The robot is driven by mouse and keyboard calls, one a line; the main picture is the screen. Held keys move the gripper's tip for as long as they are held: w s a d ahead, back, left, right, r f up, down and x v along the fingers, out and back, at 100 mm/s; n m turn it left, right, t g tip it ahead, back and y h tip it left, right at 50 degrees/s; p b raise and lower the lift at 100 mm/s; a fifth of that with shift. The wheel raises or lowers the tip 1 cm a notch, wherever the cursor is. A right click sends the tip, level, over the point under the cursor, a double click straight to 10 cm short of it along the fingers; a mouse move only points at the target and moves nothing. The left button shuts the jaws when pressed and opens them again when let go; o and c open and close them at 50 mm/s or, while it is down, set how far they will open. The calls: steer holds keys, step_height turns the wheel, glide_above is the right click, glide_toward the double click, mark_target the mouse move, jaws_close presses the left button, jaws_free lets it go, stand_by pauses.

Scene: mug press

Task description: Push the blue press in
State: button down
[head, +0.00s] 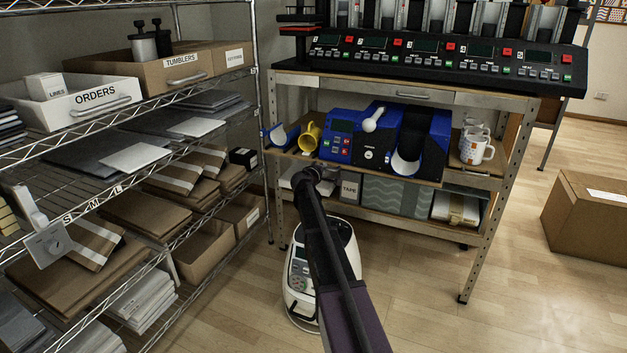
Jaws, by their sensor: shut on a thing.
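The blue press (340,137) stands on the middle shelf of the bench. It has a control panel with buttons on its left, a white-knobbed lever (372,119) on top, and a curved white-lined cradle (408,160) at its right front. My gripper (303,181) is at the end of my dark arm, low and left of the press, in front of the lower shelf. It looks apart from the press. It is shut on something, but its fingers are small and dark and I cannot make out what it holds.
A white appliance (325,275) is below my arm. A wire rack (250,72) stands left, a carton (590,217) right.

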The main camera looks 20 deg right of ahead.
steer(key=r+x, duration=0.1)
steer(key=x, duration=0.4)
steer(key=r+x, duration=0.1)
steer(key=x, duration=0.5)
steer(key=r+x, duration=0.1)
steer(key=x, duration=0.5)
steer(key=shift+w+d+r, duration=0.3)
steer(key=shift+d, duration=0.1)
steer(key=shift+d, duration=0.1)
steer(key=c, duration=0.8)
jaws_free()
steer(key=shift+w, duration=0.1)
steer(key=shift+o, duration=0.5)
steer(key=shift+f, duration=0.1)
